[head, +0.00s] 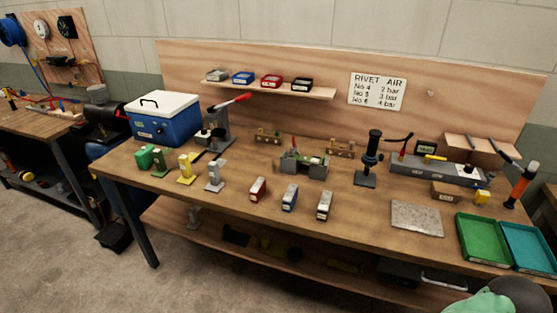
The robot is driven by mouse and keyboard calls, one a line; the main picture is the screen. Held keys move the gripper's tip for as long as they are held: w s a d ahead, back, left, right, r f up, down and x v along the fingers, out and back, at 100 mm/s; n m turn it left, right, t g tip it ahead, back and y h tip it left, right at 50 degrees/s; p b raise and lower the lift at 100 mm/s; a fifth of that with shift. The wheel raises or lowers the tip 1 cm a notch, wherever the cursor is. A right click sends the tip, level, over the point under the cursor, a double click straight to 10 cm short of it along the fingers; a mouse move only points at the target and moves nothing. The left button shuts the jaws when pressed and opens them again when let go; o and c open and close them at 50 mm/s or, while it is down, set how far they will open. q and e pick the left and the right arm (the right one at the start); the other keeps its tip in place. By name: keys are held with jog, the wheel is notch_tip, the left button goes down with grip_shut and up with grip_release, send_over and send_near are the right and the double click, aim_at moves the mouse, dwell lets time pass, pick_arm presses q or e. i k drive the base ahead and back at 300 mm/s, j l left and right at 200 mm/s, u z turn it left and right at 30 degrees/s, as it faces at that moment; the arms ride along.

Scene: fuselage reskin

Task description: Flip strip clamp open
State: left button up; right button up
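I cannot tell for sure which item is the strip clamp. A long grey fixture (437,170) lies at the right back of the workbench, with a yellow bar (435,158) on top and a dark lever with a red part at its left end. A smaller grey and green fixture (303,164) with a thin red upright part stands mid-bench. Both are too small to tell whether a clamp on them is open or shut. Neither of my grippers is in view.
The wooden workbench (335,226) also holds a blue cooler box (163,125), a lever press (217,128), a black stand (369,162), a grey plate (416,218), a green tray (481,240) and a teal tray (527,248). A dark and green rounded shape (500,298) shows bottom right.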

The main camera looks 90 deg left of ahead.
aim_at(292, 151)
jog(key=u, duration=2.15)
jog(key=i+u, duration=0.7)
jog(key=u, duration=0.15)
jog(key=i+j, duration=0.15)
jog(key=j, duration=0.15)
jog(key=i+j, duration=0.1)
jog(key=j, duration=0.2)
